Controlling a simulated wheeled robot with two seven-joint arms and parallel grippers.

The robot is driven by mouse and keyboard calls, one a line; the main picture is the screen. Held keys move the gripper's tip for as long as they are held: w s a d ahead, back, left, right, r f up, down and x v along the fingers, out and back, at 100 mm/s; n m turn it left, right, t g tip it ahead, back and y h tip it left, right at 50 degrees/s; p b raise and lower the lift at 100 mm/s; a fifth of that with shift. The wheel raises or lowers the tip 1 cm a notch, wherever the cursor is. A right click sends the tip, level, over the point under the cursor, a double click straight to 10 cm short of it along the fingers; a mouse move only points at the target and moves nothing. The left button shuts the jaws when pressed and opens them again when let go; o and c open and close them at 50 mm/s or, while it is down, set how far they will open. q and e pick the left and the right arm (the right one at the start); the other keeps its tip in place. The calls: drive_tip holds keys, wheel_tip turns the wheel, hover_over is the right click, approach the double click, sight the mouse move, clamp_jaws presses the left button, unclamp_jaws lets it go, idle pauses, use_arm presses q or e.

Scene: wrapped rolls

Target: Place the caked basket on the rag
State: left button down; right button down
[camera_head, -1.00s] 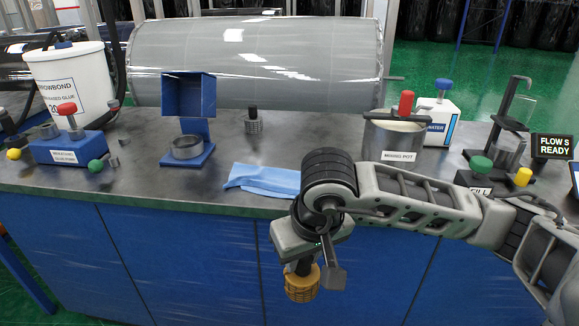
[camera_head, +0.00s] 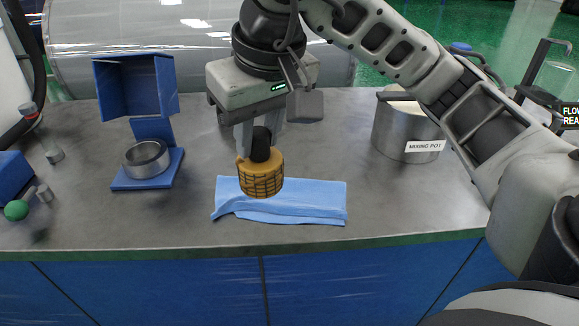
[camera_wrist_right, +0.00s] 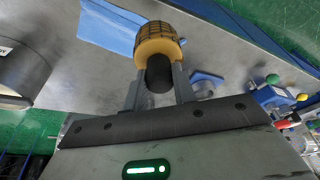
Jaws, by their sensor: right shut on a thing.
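The caked basket (camera_head: 260,174) is a small yellow-brown mesh cup with a black knob on top. My right gripper (camera_head: 259,143) is shut on its knob and holds it upright. In the head view the basket overlaps the left part of the light blue rag (camera_head: 310,199); whether it touches the cloth I cannot tell. The right wrist view shows the basket (camera_wrist_right: 158,42) between the fingers, with the rag (camera_wrist_right: 112,28) beside it in the picture. The rag lies flat near the bench's front edge. My left gripper is not in view.
A blue stand with a metal ring (camera_head: 146,158) is left of the rag. The mixing pot (camera_head: 404,130) stands to the right. A large grey wrapped roll (camera_head: 140,45) lies behind. The bench (camera_head: 400,195) is clear between rag and pot.

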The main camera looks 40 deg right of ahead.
drive_tip(key=shift+w+d+f+b, duration=0.5)
drive_tip(key=shift+d+f, duration=1)
drive_tip(key=shift+f, duration=0.35)
drive_tip(key=shift+w+d+f+b, duration=0.4)
drive_tip(key=shift+w+d+f, duration=0.15)
drive_tip(key=shift+d+f, duration=1.15)
drive_tip(key=shift+w+d+f+b, duration=0.5)
drive_tip(key=shift+d+f, duration=0.8)
drive_tip(key=shift+f, duration=0.7)
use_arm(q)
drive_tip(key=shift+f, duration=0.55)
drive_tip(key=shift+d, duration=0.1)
